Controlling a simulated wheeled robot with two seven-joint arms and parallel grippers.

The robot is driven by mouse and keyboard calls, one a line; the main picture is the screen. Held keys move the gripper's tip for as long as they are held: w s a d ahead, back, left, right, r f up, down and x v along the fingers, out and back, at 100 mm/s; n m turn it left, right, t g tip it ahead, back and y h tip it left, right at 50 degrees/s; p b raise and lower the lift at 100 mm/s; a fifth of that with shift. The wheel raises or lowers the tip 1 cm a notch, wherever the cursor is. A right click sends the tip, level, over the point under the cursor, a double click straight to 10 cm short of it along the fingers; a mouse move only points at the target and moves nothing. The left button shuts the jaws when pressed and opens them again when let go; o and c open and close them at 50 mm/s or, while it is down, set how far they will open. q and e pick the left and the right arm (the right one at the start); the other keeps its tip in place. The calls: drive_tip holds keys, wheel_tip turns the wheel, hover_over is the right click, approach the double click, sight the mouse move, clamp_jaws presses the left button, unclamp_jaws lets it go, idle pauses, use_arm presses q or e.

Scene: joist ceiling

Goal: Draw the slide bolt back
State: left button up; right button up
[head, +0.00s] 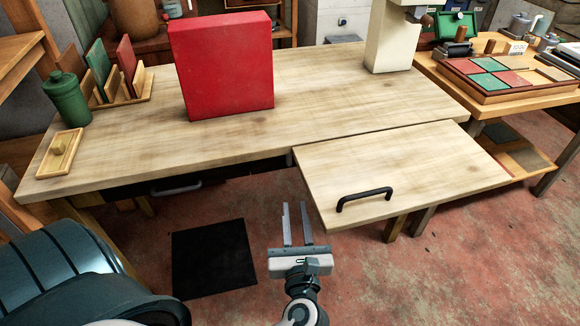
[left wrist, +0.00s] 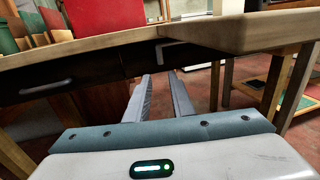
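I cannot make out a slide bolt for certain in either view. My left gripper (head: 295,207) is open and empty, its two fingers apart. In the head view it stands in front of the workbench, left of the black bar handle (head: 364,199) on the pale wooden panel (head: 420,165). In the left wrist view, the open fingers (left wrist: 159,80) point toward the dark underside of the bench. A small grey bracket-like piece (left wrist: 172,48) shows there under the top; what it is I cannot tell. My right gripper is in neither view.
The wooden workbench (head: 330,95) carries a red block (head: 222,65), a green canister (head: 66,98) and a rack of coloured boards (head: 128,90). A grey handle (head: 176,186) shows under its front edge. A black mat (head: 213,257) lies on the floor. Floor right of my gripper is clear.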

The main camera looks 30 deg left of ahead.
sight(289, 162)
use_arm(q)
drive_tip(key=x, duration=1.5)
drive_tip(key=shift+w+a+b, duration=0.2)
drive_tip(key=shift+a+b, duration=0.1)
drive_tip(key=shift+b, duration=0.1)
